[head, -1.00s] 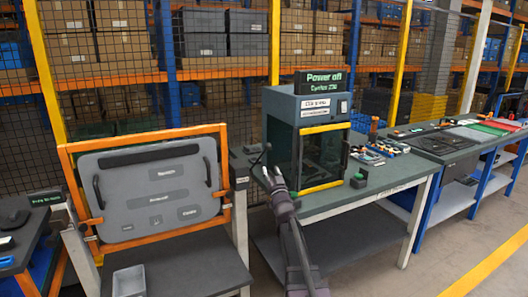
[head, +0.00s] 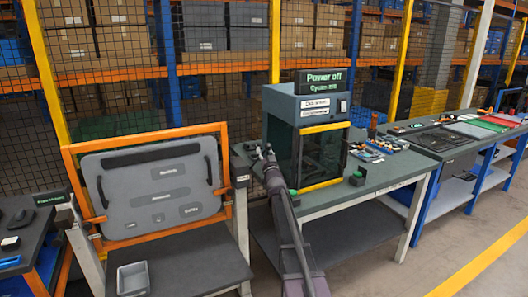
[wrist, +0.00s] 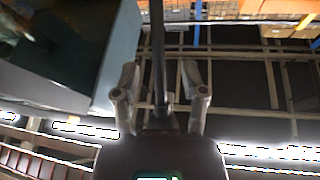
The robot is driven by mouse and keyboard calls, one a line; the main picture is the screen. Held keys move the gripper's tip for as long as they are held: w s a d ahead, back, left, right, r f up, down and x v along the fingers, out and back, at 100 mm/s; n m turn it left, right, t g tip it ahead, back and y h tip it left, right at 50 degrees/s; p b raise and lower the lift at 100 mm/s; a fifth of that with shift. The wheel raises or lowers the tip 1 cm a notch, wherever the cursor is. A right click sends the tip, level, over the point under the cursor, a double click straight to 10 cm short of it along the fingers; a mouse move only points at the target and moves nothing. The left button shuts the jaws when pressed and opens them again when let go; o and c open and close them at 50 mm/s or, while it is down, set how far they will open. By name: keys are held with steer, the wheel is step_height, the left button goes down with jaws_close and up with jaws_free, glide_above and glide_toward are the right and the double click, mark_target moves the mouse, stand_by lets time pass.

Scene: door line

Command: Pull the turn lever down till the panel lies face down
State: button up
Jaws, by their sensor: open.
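The grey panel (head: 155,192) stands near upright in an orange frame (head: 229,185) at the left of the head view, its labelled face and black handles towards me. My gripper (head: 264,150) is right of the frame, in front of the grey bench's left end. In the wrist view my gripper (wrist: 158,82) is open, one finger each side of a thin dark bar (wrist: 158,45). The bar looks like the turn lever, but I cannot tell whether the fingers touch it. In the head view the lever is mostly lost behind my gripper.
A dark-glazed cabinet (head: 307,140) with a "Power off" sign (head: 325,83) stands on the bench (head: 375,185), close right of my gripper. A grey tray (head: 132,279) sits on the low shelf below the panel. Open floor (head: 400,281) lies at the front right.

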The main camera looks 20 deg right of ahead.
jaws_close()
steer(key=shift+s+f, duration=0.1)
steer(key=shift+f, duration=0.05)
